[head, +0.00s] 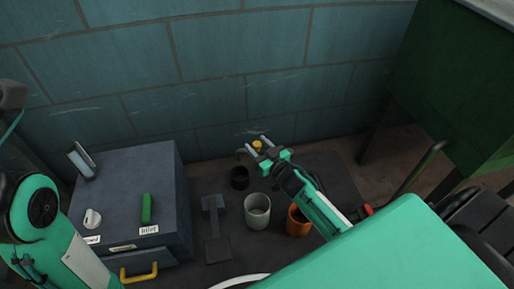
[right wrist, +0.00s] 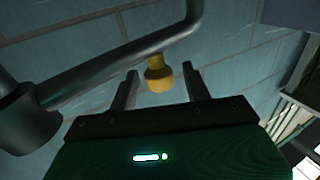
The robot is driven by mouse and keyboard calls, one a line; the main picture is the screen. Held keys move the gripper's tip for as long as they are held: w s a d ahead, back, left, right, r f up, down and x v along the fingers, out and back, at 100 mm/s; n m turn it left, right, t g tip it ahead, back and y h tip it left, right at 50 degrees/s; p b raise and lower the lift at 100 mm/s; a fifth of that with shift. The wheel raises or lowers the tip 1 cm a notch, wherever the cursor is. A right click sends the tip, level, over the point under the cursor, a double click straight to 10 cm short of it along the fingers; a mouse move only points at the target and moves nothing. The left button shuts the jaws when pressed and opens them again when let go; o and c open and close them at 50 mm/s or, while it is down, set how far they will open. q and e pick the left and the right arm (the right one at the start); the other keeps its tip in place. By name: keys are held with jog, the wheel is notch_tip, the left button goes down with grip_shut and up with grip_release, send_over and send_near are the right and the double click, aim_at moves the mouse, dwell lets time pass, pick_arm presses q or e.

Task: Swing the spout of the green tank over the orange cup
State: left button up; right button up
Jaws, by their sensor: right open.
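My right gripper (head: 256,151) is open over the back of the dark tabletop. A yellow knob (head: 257,145) shows at its fingertips; in the right wrist view the knob (right wrist: 158,76) appears between the two open fingers (right wrist: 160,88), not clasped. A grey bent pipe (right wrist: 130,62), apparently the spout, runs past the knob to a wide dark end at left. In the head view a bit of grey pipe (head: 243,152) shows left of the gripper, above the black cup. The orange cup (head: 297,228) is partly covered by my right forearm. I cannot make out the green tank clearly.
A black cup (head: 239,182) and a white cup (head: 257,216) stand left of the orange one. A dark grey stand (head: 216,226) is beside them. A grey cabinet (head: 125,180) with a green handle fills the left. A large green box-like structure (head: 460,75) stands right.

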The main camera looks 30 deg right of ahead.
jog(key=shift+w, duration=0.4)
grip_shut()
jog(key=shift+s, duration=0.1)
